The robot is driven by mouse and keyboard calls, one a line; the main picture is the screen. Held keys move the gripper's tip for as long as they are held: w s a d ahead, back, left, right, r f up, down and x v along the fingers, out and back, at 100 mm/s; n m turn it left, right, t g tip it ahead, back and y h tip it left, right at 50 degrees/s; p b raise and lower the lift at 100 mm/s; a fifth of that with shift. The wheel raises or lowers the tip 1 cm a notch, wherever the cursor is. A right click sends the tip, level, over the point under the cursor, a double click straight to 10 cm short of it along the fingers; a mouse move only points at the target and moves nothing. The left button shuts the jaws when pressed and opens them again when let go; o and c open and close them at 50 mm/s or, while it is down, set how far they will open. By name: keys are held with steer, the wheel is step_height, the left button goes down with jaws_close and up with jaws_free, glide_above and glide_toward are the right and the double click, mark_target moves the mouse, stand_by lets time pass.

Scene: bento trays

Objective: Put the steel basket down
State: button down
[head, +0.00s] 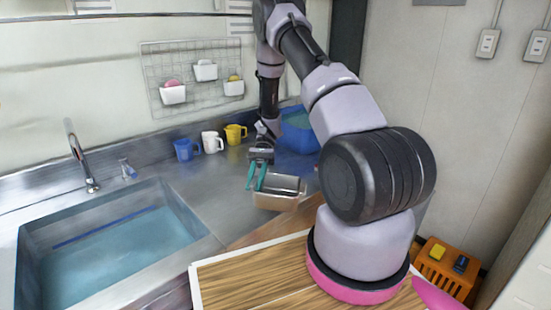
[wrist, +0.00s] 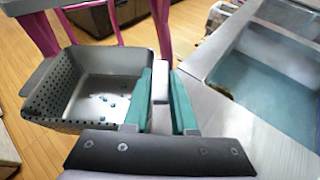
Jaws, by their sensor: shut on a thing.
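The steel basket (head: 283,201) is a small grey rectangular bin in the middle of the head view, near the counter's front edge. My gripper (head: 257,180), with green fingers, is at its left end. In the wrist view the basket (wrist: 50,100) hangs to the left of my gripper (wrist: 163,100), open side up, with perforated walls. The fingers are shut on its near side wall or a grip there; the exact contact is partly hidden. Several small bluish specks show on its floor. Whether its underside touches anything is hidden.
The steel counter (head: 225,190) has bare room left of the basket. A water-filled sink (head: 205,240) lies at left. Blue (head: 187,149), white (head: 212,141) and yellow (head: 235,133) mugs and a blue tub (head: 297,135) stand behind. Wooden floor (wrist: 45,150) shows beneath the basket.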

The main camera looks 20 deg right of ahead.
mark_target(276, 177)
steer(key=d+n+h, duration=0.2)
steer(key=h, duration=0.1)
steer(key=d+f+n+g+h, duration=0.1)
steer(key=d+n+h, duration=0.2)
steer(key=s+d+n+g+h, duration=0.1)
steer(key=d+n+h, duration=0.1)
steer(key=shift+d+f+n+h, duration=0.2)
steer(key=shift+f+n+h, duration=0.1)
steer(key=shift+f+h, duration=0.1)
steer(key=w+d+r+n+t+h, duration=0.1)
steer(key=w+d+n+t+h, duration=0.4)
steer(key=d+n+h, duration=0.4)
steer(key=w+d+r+n+t+h, duration=0.1)
steer(key=w+r+n+t, duration=0.1)
steer(key=w+n+t, duration=0.6)
steer(key=w+d+r+n+t+h, duration=0.15)
steer(key=w+n+t, duration=0.3)
steer(key=w, duration=0.55)
steer(key=shift+m+t, duration=0.35)
steer(key=shift+w+a+f, duration=0.1)
steer(key=shift+a+f, duration=0.05)
steer(key=shift+f, duration=1.4)
steer(key=shift+a+f, duration=0.15)
steer(key=shift+f, duration=1.35)
steer(key=shift+w+a+f, duration=0.1)
steer(key=shift+a+f, duration=0.05)
steer(key=shift+f, duration=1.4)
steer(key=shift+s+f, duration=0.1)
steer(key=c, duration=0.7)
jaws_free()
